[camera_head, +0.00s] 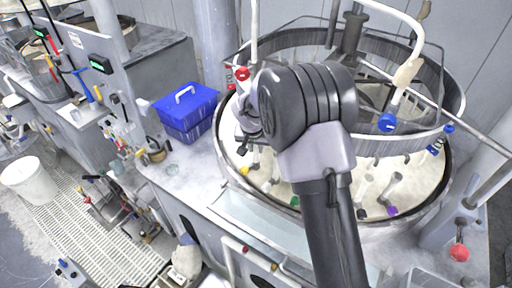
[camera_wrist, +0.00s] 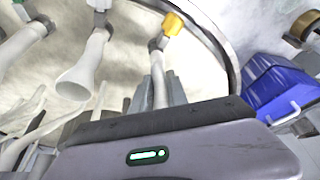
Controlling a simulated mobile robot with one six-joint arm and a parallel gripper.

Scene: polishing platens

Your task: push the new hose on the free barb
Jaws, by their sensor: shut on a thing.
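In the wrist view my gripper (camera_wrist: 158,94) is shut on a pale hose (camera_wrist: 158,72) that rises between its grey fingers. The upper end of this hose meets or overlaps a small grey metal fitting (camera_wrist: 157,43) with a yellow cap (camera_wrist: 172,24); I cannot tell whether it is seated on it or only in line with it. Left of it hangs a second white tube (camera_wrist: 78,80) with a flared open end. In the head view my wrist covers the gripper and the held hose. A yellow-marked fitting (camera_head: 244,170) shows at the left of the round basin.
The round basin (camera_head: 447,175) has a metal rim and several pale tubes with coloured caps, crowded near my arm. A blue box (camera_head: 187,108) stands on the bench to the left and also shows in the wrist view (camera_wrist: 277,88). A red knob (camera_head: 459,252) is at the right.

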